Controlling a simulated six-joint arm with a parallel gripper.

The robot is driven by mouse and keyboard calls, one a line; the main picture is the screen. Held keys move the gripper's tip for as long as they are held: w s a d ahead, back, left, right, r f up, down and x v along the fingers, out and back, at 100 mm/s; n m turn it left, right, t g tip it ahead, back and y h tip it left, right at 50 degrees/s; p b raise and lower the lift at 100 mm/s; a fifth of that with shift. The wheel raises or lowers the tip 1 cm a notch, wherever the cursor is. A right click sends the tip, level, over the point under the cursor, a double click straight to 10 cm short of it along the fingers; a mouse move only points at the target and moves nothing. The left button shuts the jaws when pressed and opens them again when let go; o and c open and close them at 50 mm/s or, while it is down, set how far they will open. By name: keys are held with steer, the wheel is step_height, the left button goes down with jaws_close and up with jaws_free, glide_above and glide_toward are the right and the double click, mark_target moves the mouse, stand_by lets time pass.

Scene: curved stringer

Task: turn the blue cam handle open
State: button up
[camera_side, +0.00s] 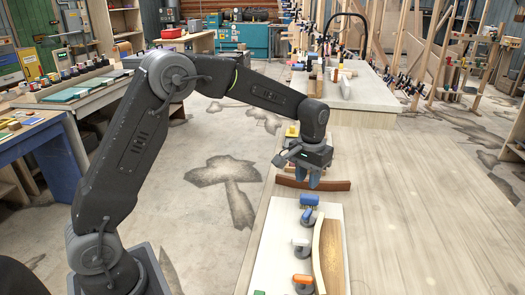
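The blue cam handle (309,199) sits at the far end of a pale board (272,262), on top of a small grey cam clamp. My gripper (316,179) points down just above and beyond the blue handle and looks apart from it. Its blue-grey fingertips are small and partly overlap, so the gap between them cannot be made out. Nothing is clearly held. A curved wooden stringer (331,257) lies along the right part of the board, beside the clamps.
Nearer on the board are a white-handled clamp (301,243), an orange-handled clamp (303,280) and a green piece (259,292) at the picture's edge. A brown curved strip (335,185) lies behind my gripper. The wooden table (430,220) is clear to the right.

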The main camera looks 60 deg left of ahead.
steer(key=s+d+r+m+t, duration=0.1)
steer(key=s+r+m+t, duration=0.2)
steer(key=s+r, duration=1)
steer(key=shift+s+m, duration=0.95)
steer(key=shift+m, duration=0.85)
steer(key=shift+d, duration=0.1)
steer(key=n+g, duration=0.3)
steer(key=n, duration=0.6)
glide_above(308, 212)
step_height(308, 212, down, 12)
step_height(308, 212, down, 14)
steer(key=shift+r, duration=0.2)
steer(key=shift+c, duration=0.4)
